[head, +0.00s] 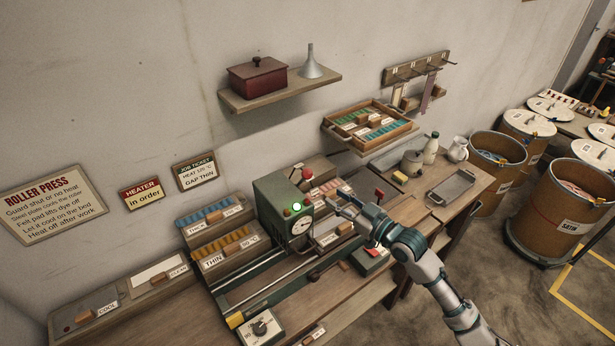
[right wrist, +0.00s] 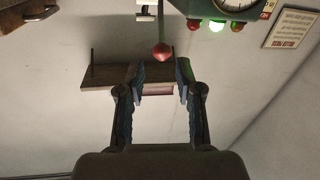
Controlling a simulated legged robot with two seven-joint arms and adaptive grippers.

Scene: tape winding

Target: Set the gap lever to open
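A red ball knob on a thin rod (head: 379,194) stands beside my right gripper in the head view. A red ball knob (right wrist: 163,50) also shows in the right wrist view, in line with the gap between the fingertips; I cannot tell whether it is touched. No lever label is readable. The green roller press (head: 285,200) has a lit green lamp and a round dial. My right gripper (head: 346,205) reaches in from the right, beside the press; its fingers (right wrist: 160,80) are apart with nothing clasped between them. My left gripper is out of view.
A shelf (head: 280,92) hangs above. Drums (head: 565,205) stand at the right.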

